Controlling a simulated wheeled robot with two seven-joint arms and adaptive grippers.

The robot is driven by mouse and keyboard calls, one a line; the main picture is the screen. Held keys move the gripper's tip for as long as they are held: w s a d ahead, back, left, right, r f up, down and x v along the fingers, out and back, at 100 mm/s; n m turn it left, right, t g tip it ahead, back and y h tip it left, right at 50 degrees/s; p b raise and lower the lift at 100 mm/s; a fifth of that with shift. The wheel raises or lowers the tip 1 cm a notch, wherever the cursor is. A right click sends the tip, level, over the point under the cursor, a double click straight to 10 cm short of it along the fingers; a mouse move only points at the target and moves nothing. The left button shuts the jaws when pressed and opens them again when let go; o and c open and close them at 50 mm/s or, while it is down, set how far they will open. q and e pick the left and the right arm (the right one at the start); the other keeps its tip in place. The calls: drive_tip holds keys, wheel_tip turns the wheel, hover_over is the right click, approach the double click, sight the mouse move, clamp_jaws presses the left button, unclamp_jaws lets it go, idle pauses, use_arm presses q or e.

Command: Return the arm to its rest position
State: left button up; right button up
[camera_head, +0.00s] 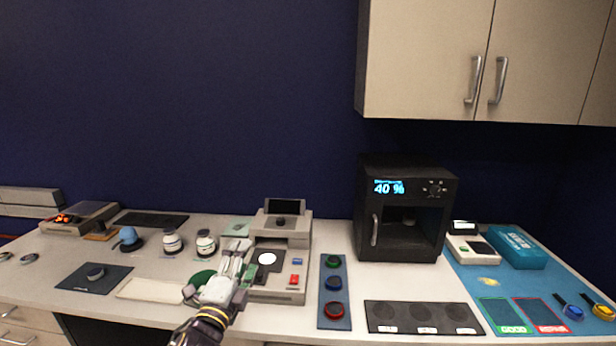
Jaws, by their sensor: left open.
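My left gripper (232,262) is in the lower middle of the head view, its arm coming in from the bottom. It is open and lies over the left edge of a grey bench device (277,290) with a small dark screen, a white round spot and a red button. A green piece (250,273) shows beside the fingers, on or near the device; I cannot tell whether a finger touches it. A green disc (203,277) lies on the table just left of the gripper, partly hidden by it. My right gripper is not in view.
A black cabinet (371,240) reading 40 % stands right of the device. A blue strip with coloured rings (333,283) and a black mat (423,317) lie in front. Two white jars (172,243) stand left. A blue mat (480,272) is right. Cupboards (425,60) hang above right.

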use_arm(q)
drive_tip(key=s+a+f+n+g+y, duration=0.35)
drive_tip(key=f+n, duration=0.35)
drive_tip(key=f, duration=0.3)
drive_tip(key=s+a+f+n+g, duration=0.1)
drive_tip(key=s+f+n+g, duration=0.45)
drive_tip(key=s+f, duration=0.45)
drive_tip(key=s+a+f+n+g, duration=0.2)
drive_tip(key=s+f+n+g, duration=0.45)
drive_tip(key=s, duration=0.65)
wheel_tip(320, 180, down, 35)
drive_tip(key=s+m+g, duration=0.2)
drive_tip(key=s+a+f, duration=0.2)
drive_tip(key=s+f, duration=0.7)
drive_tip(key=s, duration=0.2)
drive_tip(key=s+a+f, duration=0.2)
drive_tip(key=s+f, duration=0.8)
drive_tip(key=s, duration=0.1)
drive_tip(key=shift+s+f+g, duration=0.25)
drive_tip(key=shift+f+g, duration=0.05)
drive_tip(key=shift+g, duration=0.05)
drive_tip(key=shift+h, duration=0.25)
